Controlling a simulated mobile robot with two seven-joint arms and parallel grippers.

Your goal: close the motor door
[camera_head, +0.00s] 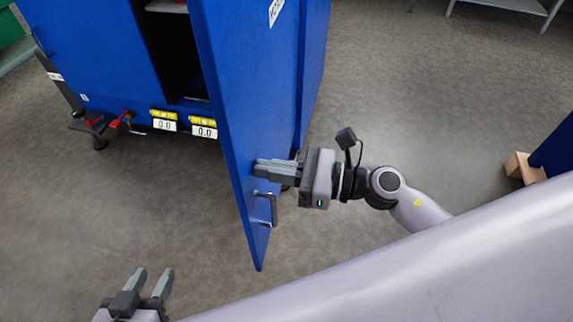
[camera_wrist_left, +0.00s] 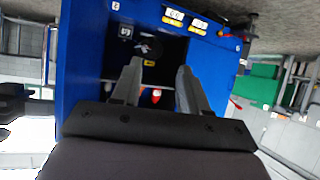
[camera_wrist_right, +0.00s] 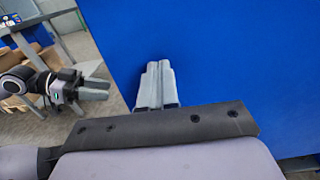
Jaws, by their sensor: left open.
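The blue motor door (camera_head: 243,120) stands open, swung out from the blue cabinet (camera_head: 90,50), with the dark opening (camera_head: 178,60) showing to its left. A metal handle (camera_head: 272,208) is on the door's right-hand face. My right gripper (camera_head: 257,168) is at that face, just above the handle. In the right wrist view its fingers (camera_wrist_right: 157,68) are together, with nothing between them, pointing at the blue panel (camera_wrist_right: 220,50); whether they touch it I cannot tell. My left gripper (camera_head: 155,272) is open and empty at the lower left. Its fingers (camera_wrist_left: 158,72) point toward the cabinet opening (camera_wrist_left: 150,50).
Yellow-labelled displays (camera_head: 164,120) and a red lever (camera_head: 122,119) sit on the cabinet's lower front edge. A wooden block (camera_head: 525,168) lies by another blue unit at the right. The floor (camera_head: 150,210) between my left gripper and the cabinet is clear.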

